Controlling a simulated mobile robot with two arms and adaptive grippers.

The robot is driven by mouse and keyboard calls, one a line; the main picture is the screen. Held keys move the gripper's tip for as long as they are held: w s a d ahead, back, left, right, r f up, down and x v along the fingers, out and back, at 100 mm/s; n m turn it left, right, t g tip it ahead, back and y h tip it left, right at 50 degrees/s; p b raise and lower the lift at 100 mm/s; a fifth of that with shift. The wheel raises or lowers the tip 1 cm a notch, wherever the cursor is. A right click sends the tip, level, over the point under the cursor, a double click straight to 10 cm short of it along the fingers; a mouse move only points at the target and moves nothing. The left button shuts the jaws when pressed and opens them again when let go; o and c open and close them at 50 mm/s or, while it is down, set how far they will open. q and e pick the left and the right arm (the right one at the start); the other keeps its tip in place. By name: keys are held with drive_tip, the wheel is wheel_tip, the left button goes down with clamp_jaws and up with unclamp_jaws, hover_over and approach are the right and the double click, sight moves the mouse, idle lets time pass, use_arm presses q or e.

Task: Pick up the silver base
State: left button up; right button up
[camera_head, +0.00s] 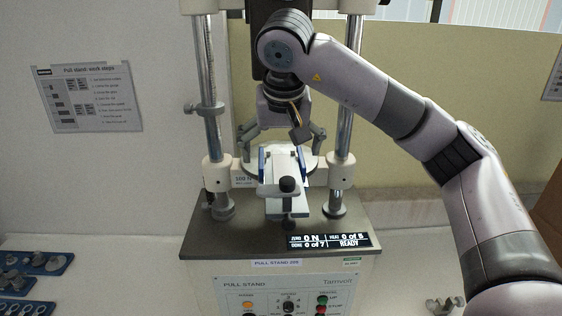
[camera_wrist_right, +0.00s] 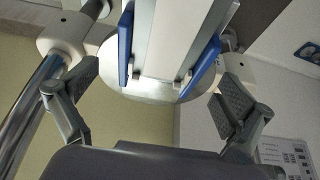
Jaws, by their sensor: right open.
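A silver-white clamp fixture (camera_head: 282,163) with blue side jaws and a black knob (camera_head: 287,185) sits on the stand's round plate (camera_head: 251,166). I cannot tell for sure which part is the silver base. My right gripper (camera_head: 282,146) is open behind and above the fixture, its fingers spread to either side. In the right wrist view the fixture's pale body (camera_wrist_right: 174,40), blue jaws and round silver plate (camera_wrist_right: 150,92) show ahead of my open right gripper (camera_wrist_right: 158,97). Nothing is between the fingertips. My left gripper is not in view.
The pull stand (camera_head: 215,245) has two upright silver columns (camera_head: 213,90) beside the gripper. A display (camera_head: 328,241) is at the front of its top. Blue trays with several metal parts (camera_head: 38,262) lie at lower left. A metal part (camera_head: 445,305) is at lower right.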

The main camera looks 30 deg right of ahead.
drive_tip(key=shift+x, duration=1)
drive_tip(key=shift+s, duration=0.1)
drive_tip(key=shift+r, duration=0.1)
drive_tip(key=c, duration=1.8)
